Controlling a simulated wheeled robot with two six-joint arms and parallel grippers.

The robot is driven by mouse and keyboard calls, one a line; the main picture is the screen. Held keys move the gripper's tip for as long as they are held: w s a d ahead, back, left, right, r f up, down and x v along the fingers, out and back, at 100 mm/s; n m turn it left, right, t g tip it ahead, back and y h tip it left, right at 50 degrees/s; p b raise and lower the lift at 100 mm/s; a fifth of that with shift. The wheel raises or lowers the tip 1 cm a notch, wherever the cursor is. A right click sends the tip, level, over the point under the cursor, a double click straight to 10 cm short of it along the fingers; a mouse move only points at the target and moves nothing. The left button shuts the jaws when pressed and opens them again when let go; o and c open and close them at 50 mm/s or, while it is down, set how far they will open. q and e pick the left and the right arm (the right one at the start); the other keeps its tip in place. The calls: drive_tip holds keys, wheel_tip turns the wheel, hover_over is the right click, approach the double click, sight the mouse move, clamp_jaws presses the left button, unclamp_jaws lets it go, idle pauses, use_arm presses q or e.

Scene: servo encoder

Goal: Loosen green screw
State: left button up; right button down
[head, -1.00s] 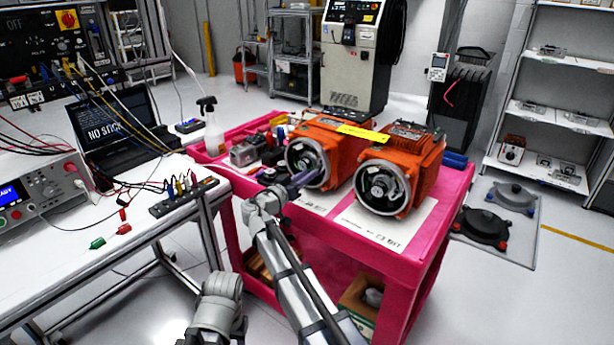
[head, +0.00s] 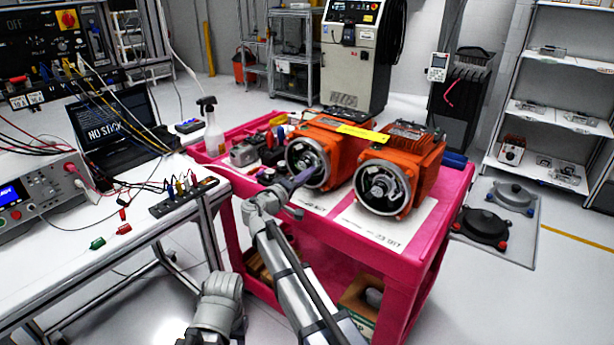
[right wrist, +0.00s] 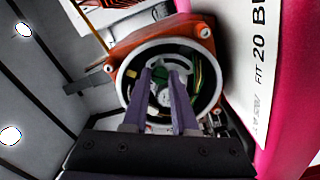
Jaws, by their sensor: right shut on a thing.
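Two orange servo motors with round open ends stand on a pink cart, the left motor (head: 325,135) and the right motor (head: 408,165). My right gripper (head: 310,176) reaches the left motor's open end. In the right wrist view its two purple fingers (right wrist: 161,76) extend into the round housing (right wrist: 212,85). The fingers are shut on a small part at their tips, seemingly the green screw; the fingers mostly hide it. Green shows inside the housing around the tips. My left gripper is not in view.
The pink cart (head: 395,262) carries white printed sheets (head: 385,228) under the motors and tools at its back left. A white bench (head: 60,215) with a laptop (head: 118,115) and cables stands at left.

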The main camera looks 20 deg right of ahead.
drive_tip(key=n, duration=0.4)
drive_tip(key=shift+n, duration=0.4)
idle(0.4)
drive_tip(key=c, duration=0.7)
unclamp_jaws()
drive_tip(key=v, duration=0.7)
drive_tip(key=shift+s+a, duration=0.25)
drive_tip(key=shift+a, duration=0.1)
